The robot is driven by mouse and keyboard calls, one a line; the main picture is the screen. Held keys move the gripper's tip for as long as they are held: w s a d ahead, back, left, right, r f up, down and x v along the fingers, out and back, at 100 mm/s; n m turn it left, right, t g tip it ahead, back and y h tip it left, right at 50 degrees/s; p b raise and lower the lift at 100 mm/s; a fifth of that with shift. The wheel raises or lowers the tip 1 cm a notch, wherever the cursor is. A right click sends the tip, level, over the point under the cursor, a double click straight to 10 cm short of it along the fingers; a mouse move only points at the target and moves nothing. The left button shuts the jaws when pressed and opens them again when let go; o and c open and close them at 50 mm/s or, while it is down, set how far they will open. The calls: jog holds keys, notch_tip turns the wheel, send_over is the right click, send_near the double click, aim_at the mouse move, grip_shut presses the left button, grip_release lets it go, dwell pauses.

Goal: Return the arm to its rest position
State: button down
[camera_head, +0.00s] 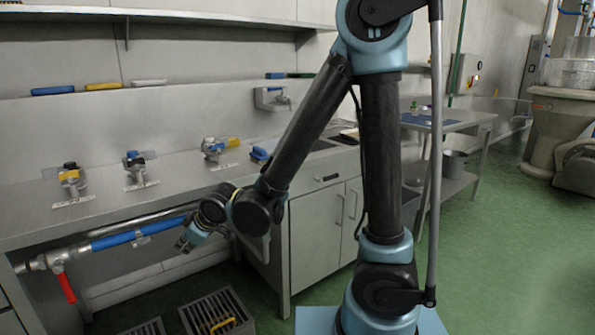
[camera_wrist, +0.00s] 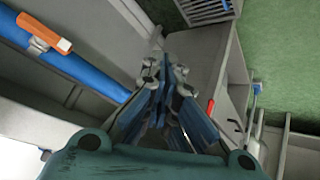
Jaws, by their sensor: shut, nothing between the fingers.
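My arm stands in the middle of the head camera view, folded down and to the left. My gripper (camera_head: 186,243) hangs at its end, in front of the counter and below its edge, near the blue pipe (camera_head: 125,237). In the wrist view my gripper (camera_wrist: 165,75) has its fingers together with nothing between them. The blue pipe (camera_wrist: 75,65) runs at the left of the wrist view, apart from the fingers.
The steel counter (camera_head: 110,207) carries several small valves. A red-handled valve (camera_head: 64,285) sits on the pipe. Grated crates (camera_head: 215,308) lie on the floor below. A cabinet (camera_head: 318,235) stands behind my arm. Green floor (camera_head: 500,240) is open at the right.

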jog(key=w+d+r+m+h, duration=0.1)
jog(key=w+d+m+h, duration=0.2)
jog(key=d, duration=0.7)
jog(key=w+d+r+m+t, duration=0.1)
jog(key=w+d+r+m, duration=0.1)
jog(key=w+d, duration=0.5)
jog(key=w+d+r+m+h, duration=0.1)
jog(key=d+m+h, duration=0.15)
jog(key=d, duration=0.95)
jog(key=s+d+f+m+g+h, duration=0.1)
jog(key=s+d+m, duration=0.3)
jog(key=d, duration=0.7)
jog(key=s+d+f+m+g+h, duration=0.1)
jog(key=s+d+m, duration=0.4)
jog(key=s+d, duration=0.3)
jog(key=d, duration=0.4)
jog(key=shift+s+f, duration=0.2)
jog(key=shift+s, duration=0.05)
